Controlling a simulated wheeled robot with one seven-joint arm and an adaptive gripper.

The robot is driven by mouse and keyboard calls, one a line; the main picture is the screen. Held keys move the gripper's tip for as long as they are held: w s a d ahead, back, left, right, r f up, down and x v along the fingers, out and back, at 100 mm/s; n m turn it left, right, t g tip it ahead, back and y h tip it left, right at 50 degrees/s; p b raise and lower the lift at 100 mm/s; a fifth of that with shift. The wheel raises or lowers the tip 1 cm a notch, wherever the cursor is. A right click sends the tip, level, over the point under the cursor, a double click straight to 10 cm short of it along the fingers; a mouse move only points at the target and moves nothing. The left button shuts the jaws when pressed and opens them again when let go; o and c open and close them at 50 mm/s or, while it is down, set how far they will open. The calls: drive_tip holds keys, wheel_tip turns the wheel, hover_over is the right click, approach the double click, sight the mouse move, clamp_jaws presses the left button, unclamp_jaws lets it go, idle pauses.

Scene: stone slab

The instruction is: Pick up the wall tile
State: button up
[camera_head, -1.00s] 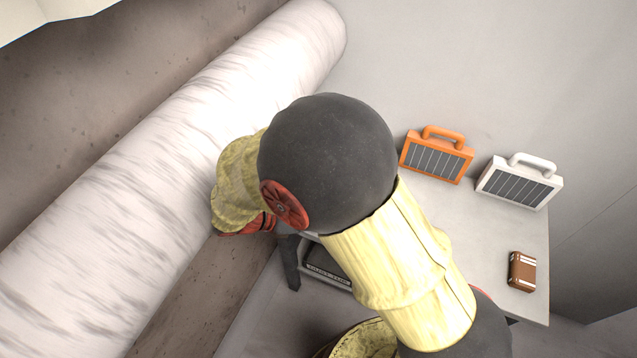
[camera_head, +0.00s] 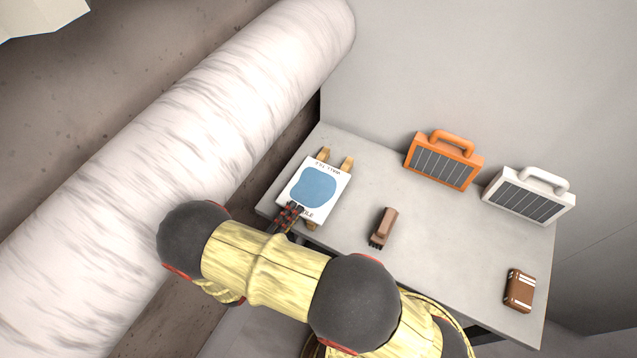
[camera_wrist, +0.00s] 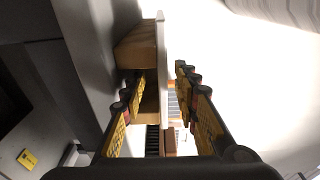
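The wall tile (camera_head: 337,185) is a white square panel with a blue patch and lettering. It lies on wooden supports (camera_head: 348,162) at the left end of the grey slab table. My gripper (camera_head: 291,213) is at the tile's near edge, coming from the lower left. In the wrist view, my gripper (camera_wrist: 160,73) is open. The tile's thin white edge (camera_wrist: 161,45) runs between the two fingers, with a wooden support (camera_wrist: 136,46) on the left finger's side. I cannot tell whether either finger touches the tile.
A brown hair clipper (camera_head: 385,227) lies right of the tile on the table (camera_head: 440,265). An orange case (camera_head: 441,163) and a white case (camera_head: 527,197) stand at the back. A small brown suitcase (camera_head: 519,290) is at the right. A large pale roll (camera_head: 180,130) lies along the left.

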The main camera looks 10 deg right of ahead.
sight(309, 196)
drive_tip(key=b+x, duration=0.1)
drive_tip(key=x, duration=0.6)
drive_tip(key=shift+s+d+b, duration=0.1)
drive_tip(key=shift+s+b, duration=0.1)
drive_tip(key=shift+b, duration=0.1)
drive_tip(key=shift+w+d+r, duration=0.1)
drive_tip(key=shift+w+d, duration=0.15)
drive_tip(key=shift+w, duration=0.15)
drive_tip(key=c, duration=0.3)
drive_tip(key=c, duration=0.4)
clamp_jaws()
